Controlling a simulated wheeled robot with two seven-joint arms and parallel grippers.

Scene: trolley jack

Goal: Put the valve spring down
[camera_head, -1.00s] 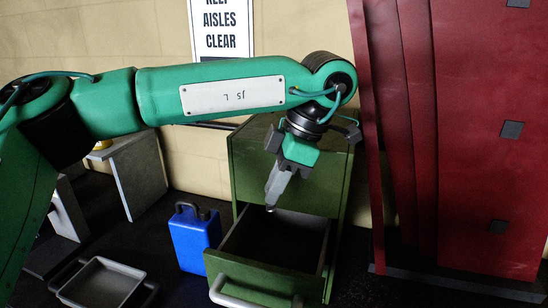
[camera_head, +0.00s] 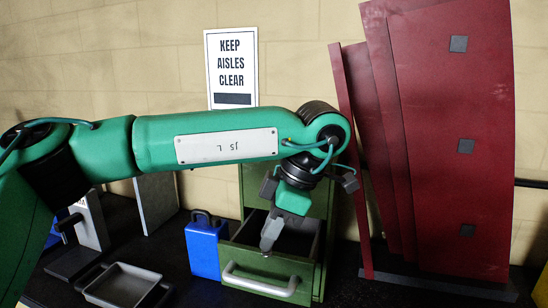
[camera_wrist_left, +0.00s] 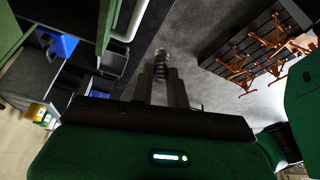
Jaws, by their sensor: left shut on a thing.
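The valve spring (camera_wrist_left: 161,66) is a small dark coil at the tips of my left gripper (camera_wrist_left: 163,84) in the left wrist view. The two grey fingers are closed on it. In the head view my left gripper (camera_head: 268,247) points down in front of the green cabinet's open drawer (camera_head: 290,262), its tips overlapping the top edge of the drawer front. The spring is too small and dark to make out there. I cannot tell whether the tips are over the drawer or in front of it. My right gripper is out of view.
A blue can (camera_head: 204,248) stands left of the drawer. A grey tray (camera_head: 123,284) lies at the lower left. Red panels (camera_head: 455,150) lean on the wall at the right. Orange-framed items (camera_wrist_left: 262,48) show in the left wrist view.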

